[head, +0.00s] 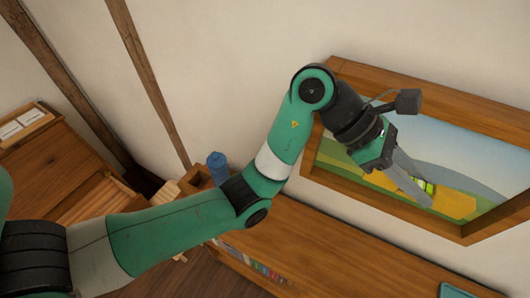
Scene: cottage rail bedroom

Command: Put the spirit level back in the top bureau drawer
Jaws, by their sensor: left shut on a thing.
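My left gripper (418,187) is raised in front of a framed picture on the wall. It is shut on a small bright yellow-green thing (425,186), apparently the spirit level, mostly hidden by the fingers. A brown wooden piece of furniture (35,165), possibly the bureau, stands at the left edge. A slatted wooden part (90,199) shows beside it, partly hidden by my left arm. I cannot tell whether this is an open drawer. My right gripper is out of view.
The framed picture (385,84) hangs behind the gripper. Below it is a long wooden unit (330,243) with a mostly bare top and books (268,272) underneath. A blue object (217,167) stands near its left end. A teal item (456,290) lies at bottom right.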

